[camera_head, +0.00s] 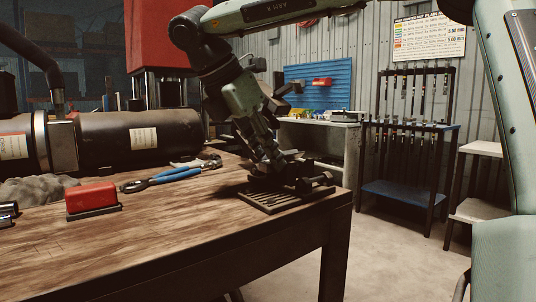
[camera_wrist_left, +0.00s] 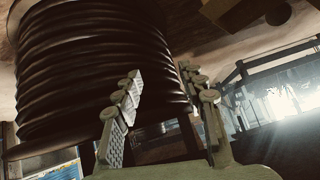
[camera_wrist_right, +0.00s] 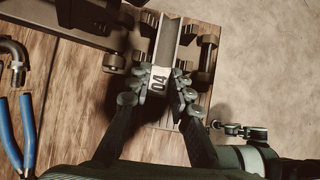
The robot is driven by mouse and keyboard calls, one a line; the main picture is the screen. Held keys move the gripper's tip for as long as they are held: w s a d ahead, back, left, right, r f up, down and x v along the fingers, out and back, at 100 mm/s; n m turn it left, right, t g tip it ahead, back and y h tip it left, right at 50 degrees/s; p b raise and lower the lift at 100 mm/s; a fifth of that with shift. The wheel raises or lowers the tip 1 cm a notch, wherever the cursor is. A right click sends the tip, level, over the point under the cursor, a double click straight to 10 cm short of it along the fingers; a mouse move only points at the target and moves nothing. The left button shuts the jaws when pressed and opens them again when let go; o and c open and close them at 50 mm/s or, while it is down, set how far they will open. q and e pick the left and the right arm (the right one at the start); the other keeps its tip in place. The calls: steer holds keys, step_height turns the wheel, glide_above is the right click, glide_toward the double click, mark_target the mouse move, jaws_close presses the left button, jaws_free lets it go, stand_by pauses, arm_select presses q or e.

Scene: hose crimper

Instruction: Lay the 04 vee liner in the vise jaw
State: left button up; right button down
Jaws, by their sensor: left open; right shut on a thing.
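The 04 vee liner (camera_wrist_right: 167,42) is a pale grey channel with a white "04" label in the right wrist view. My right gripper (camera_wrist_right: 160,84) is shut on its labelled near end; it also shows at the table corner in the head view (camera_head: 272,158). The dark vise (camera_head: 318,181) sits under and beside that gripper, and its parts (camera_wrist_right: 207,58) flank the liner in the right wrist view. Whether the liner touches the jaw I cannot tell. My left gripper (camera_wrist_left: 166,92) is open and empty, beside a dark ribbed cylinder (camera_wrist_left: 85,75); it is not in the head view.
The vise stands on a slatted base (camera_head: 272,203) near the wooden table's (camera_head: 150,245) right edge. Blue-handled pliers (camera_head: 165,179) and a red block (camera_head: 93,198) lie to the left. A tool rack (camera_head: 410,150) stands beyond. The table's front middle is clear.

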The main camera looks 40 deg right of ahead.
arm_select(q)
steer(key=shift+w+d+r+t+h+b, duration=0.35)
steer(key=shift+w+d+r+t+h, duration=0.15)
steer(key=shift+w+d+r+t, duration=0.6)
arm_select(e)
steer(key=shift+s+a+f, duration=0.1)
steer(key=shift+s+f, duration=0.05)
steer(key=shift+f, duration=0.4)
steer(key=shift+s+a+f, duration=0.1)
steer(key=shift+f, duration=0.45)
arm_select(q)
steer(key=shift+d, duration=0.15)
steer(key=shift+f, duration=0.2)
arm_select(e)
steer(key=shift+w+d+f, duration=0.2)
steer(key=shift+d, duration=0.05)
steer(key=shift+r, duration=0.1)
steer(key=c, duration=1.3)
jaws_free()
steer(key=shift+r, duration=0.2)
steer(key=shift+d+r, duration=0.1)
arm_select(q)
steer(key=shift+r, duration=0.1)
arm_select(e)
steer(key=shift+r, duration=0.1)
